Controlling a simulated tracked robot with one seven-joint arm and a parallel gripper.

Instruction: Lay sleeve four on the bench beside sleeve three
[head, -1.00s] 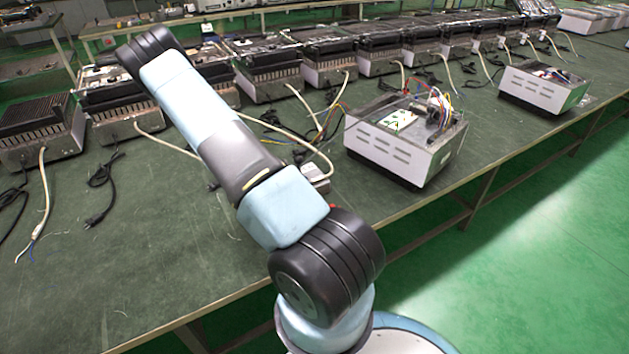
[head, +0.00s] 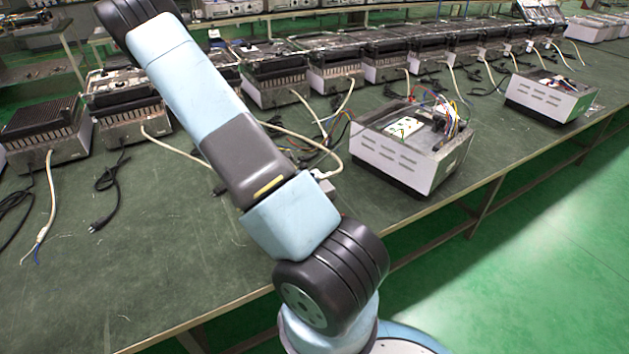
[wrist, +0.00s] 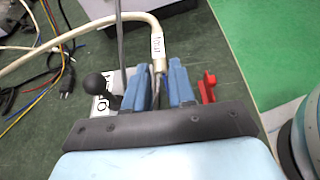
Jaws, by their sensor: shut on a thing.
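In the wrist view, my gripper (wrist: 160,88) has its two blue fingers close together around the lower end of a thick cream cable (wrist: 100,38). A pale sleeve (wrist: 157,46) with small lettering sits on this cable just beyond the fingertips; the lettering is too small to read surely. The cable loops away to the left above the green bench (wrist: 205,45). I cannot make out sleeve three in either view. In the head view my gripper is hidden behind my arm.
Beside the fingers are a black ball knob (wrist: 95,83), a white lettered plate (wrist: 103,106) and a red part (wrist: 208,88). An open white unit (head: 405,160) with coloured wires stands to the right. Heater units (head: 275,80) line the back.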

